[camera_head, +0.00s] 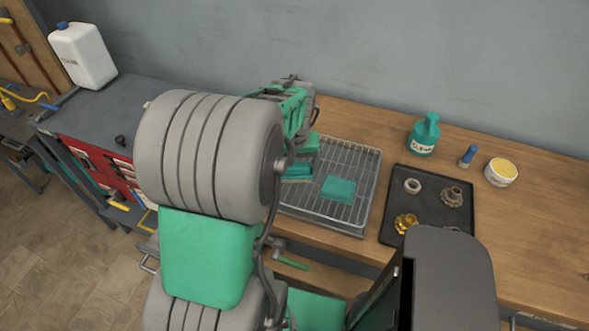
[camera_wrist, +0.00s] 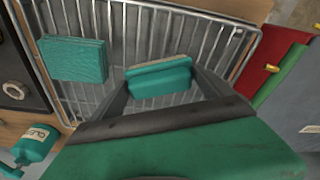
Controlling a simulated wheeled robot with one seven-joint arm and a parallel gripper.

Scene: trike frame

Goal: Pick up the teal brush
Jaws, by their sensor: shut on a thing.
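The teal brush (camera_wrist: 160,82) is a small teal block with a tan strip along its far edge. In the wrist view it sits between the two dark fingers of my gripper (camera_wrist: 161,77), which is shut on it. In the head view the teal brush (camera_head: 297,173) shows partly below my gripper (camera_head: 301,158), over the left part of the wire rack. My arm hides part of it there. I cannot tell whether it touches the rack.
A ridged teal pad (camera_head: 338,189) lies on the wire rack (camera_head: 362,160), right of my gripper. A black tray (camera_head: 397,176) with metal parts is further right. Behind it stand a teal bottle (camera_head: 424,135), a blue-handled item (camera_head: 467,156) and a white tub (camera_head: 501,172).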

